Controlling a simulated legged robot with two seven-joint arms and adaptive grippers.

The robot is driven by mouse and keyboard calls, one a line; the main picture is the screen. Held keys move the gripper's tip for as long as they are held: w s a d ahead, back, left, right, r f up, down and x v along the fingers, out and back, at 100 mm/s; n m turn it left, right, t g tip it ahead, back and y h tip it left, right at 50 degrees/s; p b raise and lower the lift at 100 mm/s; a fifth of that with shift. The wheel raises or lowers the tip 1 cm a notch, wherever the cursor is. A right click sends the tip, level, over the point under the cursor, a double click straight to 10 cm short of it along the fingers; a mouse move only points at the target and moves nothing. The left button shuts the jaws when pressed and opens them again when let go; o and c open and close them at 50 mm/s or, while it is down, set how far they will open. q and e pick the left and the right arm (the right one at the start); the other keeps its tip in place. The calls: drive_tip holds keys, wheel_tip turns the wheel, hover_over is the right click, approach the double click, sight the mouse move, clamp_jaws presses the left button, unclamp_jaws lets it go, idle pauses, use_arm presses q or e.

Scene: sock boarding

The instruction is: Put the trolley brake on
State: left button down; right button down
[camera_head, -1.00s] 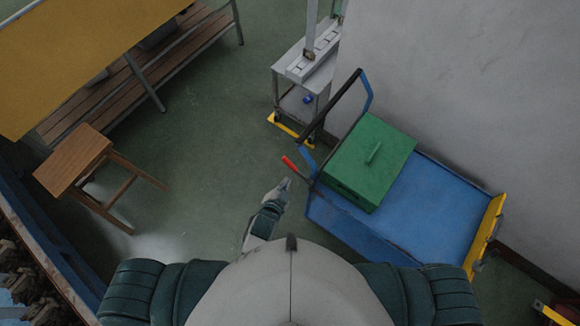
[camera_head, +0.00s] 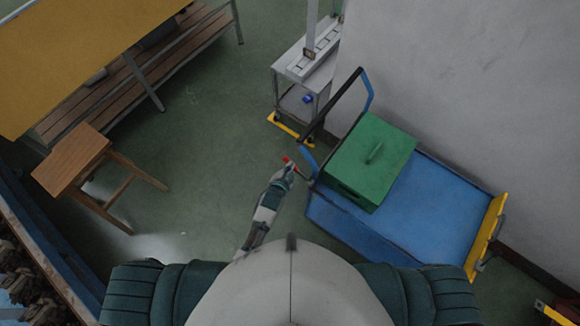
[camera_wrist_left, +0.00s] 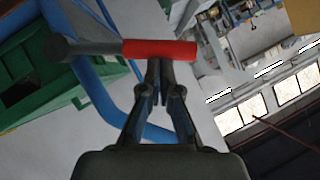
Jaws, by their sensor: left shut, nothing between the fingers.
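The blue trolley (camera_head: 440,205) stands against the wall on the right, with a blue and black push handle (camera_head: 335,105) at its left end. Its brake lever has a red grip (camera_head: 287,160) on the left side, and the red grip (camera_wrist_left: 160,50) also shows in the left wrist view. My left gripper (camera_head: 289,168) is at the lever, its shut fingertips (camera_wrist_left: 159,66) touching or just short of the red grip, with nothing between them. The gripper covers part of the lever in the head view. My right gripper is not in view.
A green box (camera_head: 368,160) sits on the trolley's left part. A grey stand (camera_head: 300,75) with a yellow base is behind the handle. A wooden stool (camera_head: 75,160) and a yellow-topped bench (camera_head: 70,60) are at left. The green floor between is clear.

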use_arm(q)
drive_tip(key=shift+a, duration=0.1)
